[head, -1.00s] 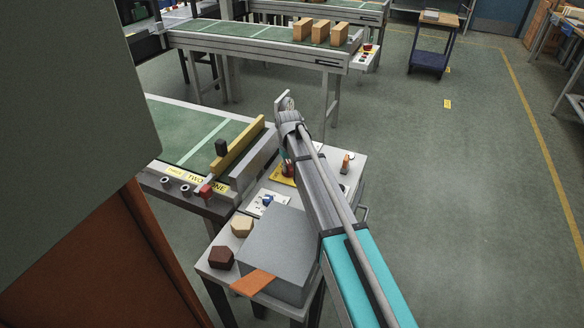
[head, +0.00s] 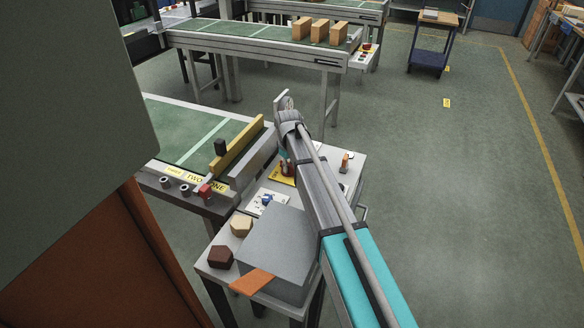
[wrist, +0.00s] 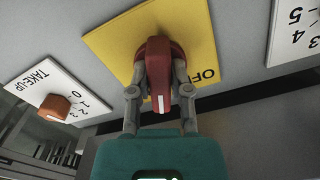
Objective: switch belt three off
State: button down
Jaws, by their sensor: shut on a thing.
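In the wrist view a dark red rotary knob (wrist: 159,68) with a white mark stands on a yellow plate (wrist: 112,42). The word OFF is printed on the plate, to the right of the knob. The white mark is at the knob's lower end in the picture, not beside the word. My gripper (wrist: 160,85) is shut on the knob, one finger on each side. In the head view the yellow plate (head: 280,178) lies on a grey bench top, partly behind my arm. Labels TWO and ONE show on the conveyor end (head: 200,182); a third is too small to read surely.
An orange knob (wrist: 54,107) on a TAKE-UP plate is left of the yellow plate, and a numbered white plate (wrist: 295,35) is right. A grey box (head: 275,245) and two small blocks sit on the bench front. The floor to the right is open.

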jog(key=n, duration=0.6)
jog(key=shift+a+n, duration=0.3)
jog(key=n, duration=0.6)
jog(key=shift+s+n, duration=0.2)
jog(key=shift+n, duration=0.1)
jog(key=shift+d+f, duration=0.1)
jog(key=c, duration=0.6)
grip_release()
jog(key=shift+o, duration=0.2)
jog(key=shift+w, duration=0.1)
jog(key=shift+w, duration=0.1)
